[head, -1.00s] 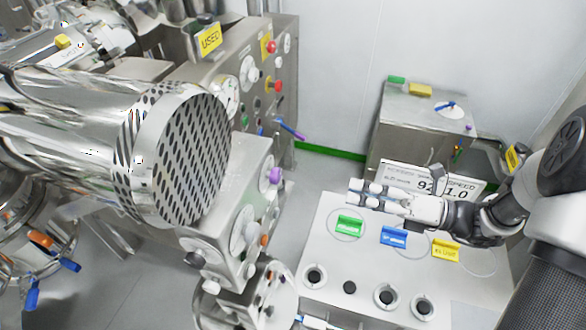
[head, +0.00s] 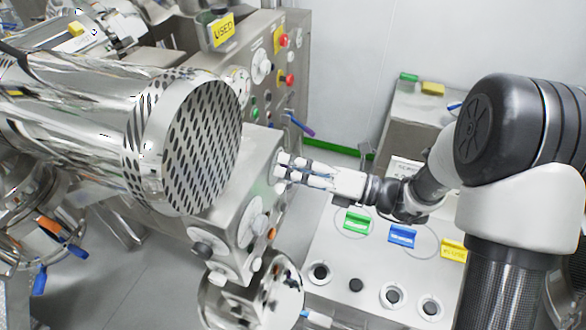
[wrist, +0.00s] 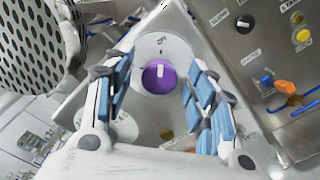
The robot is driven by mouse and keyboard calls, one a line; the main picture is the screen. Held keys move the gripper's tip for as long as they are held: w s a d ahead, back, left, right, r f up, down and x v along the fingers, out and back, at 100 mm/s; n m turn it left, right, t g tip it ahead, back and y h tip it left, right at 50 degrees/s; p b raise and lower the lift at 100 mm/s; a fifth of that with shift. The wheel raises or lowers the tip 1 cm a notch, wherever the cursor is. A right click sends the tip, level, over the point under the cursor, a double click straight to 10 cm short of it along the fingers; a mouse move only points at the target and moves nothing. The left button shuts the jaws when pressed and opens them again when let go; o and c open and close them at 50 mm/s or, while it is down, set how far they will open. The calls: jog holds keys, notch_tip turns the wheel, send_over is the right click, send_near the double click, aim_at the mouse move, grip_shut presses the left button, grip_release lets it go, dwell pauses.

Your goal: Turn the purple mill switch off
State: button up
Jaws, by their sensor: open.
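The purple mill switch (wrist: 158,76) is a round knob with a light pointer bar, set on a pale round plate on the steel panel. In the wrist view it lies between my two fingers, beyond their tips or level with them; I cannot tell whether they touch it. My gripper (wrist: 155,80) is open, with blue pads on its fingers. In the head view my gripper (head: 282,168) reaches leftward to the front of the mill's control panel (head: 262,172) and hides the purple knob.
Below my arm is a white-topped station with green (head: 356,221), blue (head: 401,236) and yellow (head: 453,250) tags.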

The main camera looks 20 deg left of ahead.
jog(key=c, duration=1.1)
